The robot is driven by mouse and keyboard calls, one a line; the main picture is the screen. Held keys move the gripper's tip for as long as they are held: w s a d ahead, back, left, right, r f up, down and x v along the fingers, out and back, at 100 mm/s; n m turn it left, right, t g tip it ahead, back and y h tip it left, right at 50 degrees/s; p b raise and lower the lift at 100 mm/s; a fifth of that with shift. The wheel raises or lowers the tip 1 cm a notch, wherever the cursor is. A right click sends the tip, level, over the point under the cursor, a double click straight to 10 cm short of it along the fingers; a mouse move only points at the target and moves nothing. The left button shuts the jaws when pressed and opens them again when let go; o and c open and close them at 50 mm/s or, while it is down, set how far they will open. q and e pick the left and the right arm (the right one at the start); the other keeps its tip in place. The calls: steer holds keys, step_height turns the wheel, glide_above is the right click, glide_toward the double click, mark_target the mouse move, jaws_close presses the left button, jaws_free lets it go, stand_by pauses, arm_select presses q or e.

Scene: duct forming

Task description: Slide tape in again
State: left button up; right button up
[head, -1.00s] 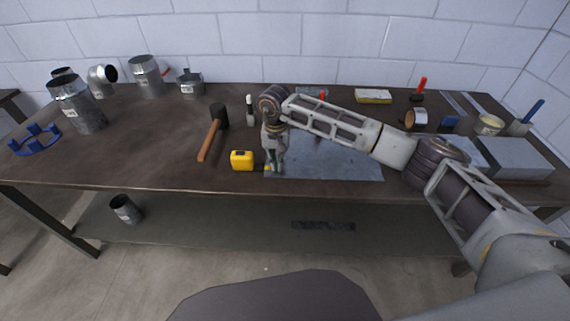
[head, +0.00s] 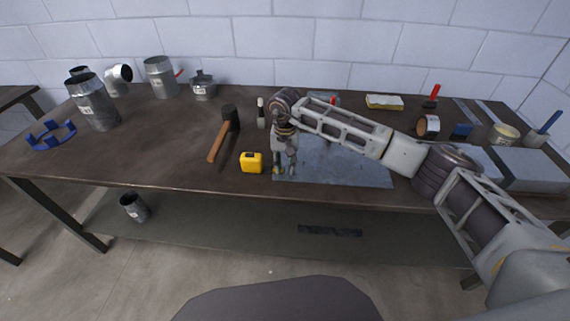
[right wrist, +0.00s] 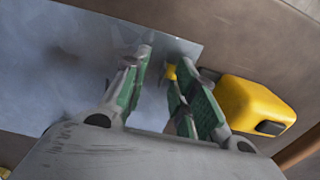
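The yellow tape measure (head: 251,162) stands near the table's front edge, left of the metal sheet (head: 350,172). In the right wrist view its yellow case (right wrist: 255,103) lies beyond the right-hand finger. A small yellow piece (right wrist: 171,72), apparently the tape's end, shows between the fingertips over the edge of the sheet. My right gripper (head: 285,168) is pointed down just right of the case. In the right wrist view its green-padded fingers (right wrist: 162,68) are apart, with a visible gap. My left gripper is not in view.
Metal duct pieces (head: 95,102) and a blue ring-shaped holder (head: 52,135) stand at the left. A tape roll (head: 428,126) and a grey box (head: 530,168) are at the right.

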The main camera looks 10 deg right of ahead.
mark_target(285, 166)
step_height(285, 166, up, 12)
stand_by(0.7)
